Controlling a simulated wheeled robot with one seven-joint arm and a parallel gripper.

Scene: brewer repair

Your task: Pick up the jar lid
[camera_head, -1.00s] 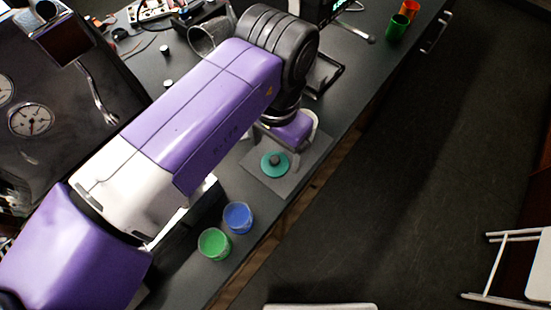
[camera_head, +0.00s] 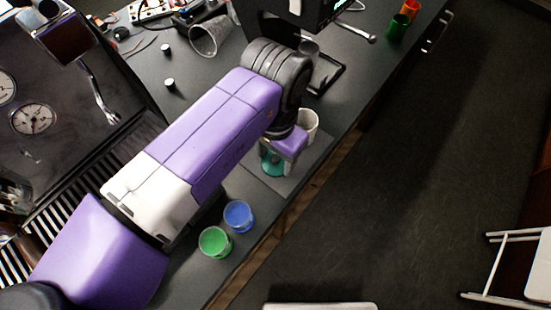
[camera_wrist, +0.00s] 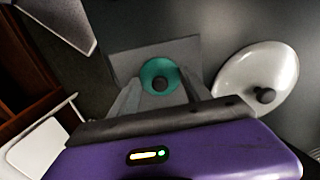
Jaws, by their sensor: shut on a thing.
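The jar lid, a round teal disc with a dark knob, shows in the wrist view (camera_wrist: 160,66) between my fingers. In the head view part of the teal lid (camera_head: 271,168) shows under my purple wrist, over the grey mat (camera_head: 300,178). My gripper (camera_wrist: 160,82) is shut on the lid. Its two grey fingers lie on either side of the teal disc; their exact contact is hard to see. In the head view my gripper (camera_head: 274,158) is mostly hidden by my wrist. I cannot tell whether the lid is clear of the mat.
A white round piece with a dark knob (camera_wrist: 240,80) is close on the right in the wrist view. A blue cup (camera_head: 238,216) and a green cup (camera_head: 214,242) stand near the counter's front edge. A glass (camera_head: 210,38) and a dark machine (camera_head: 60,130) are farther left.

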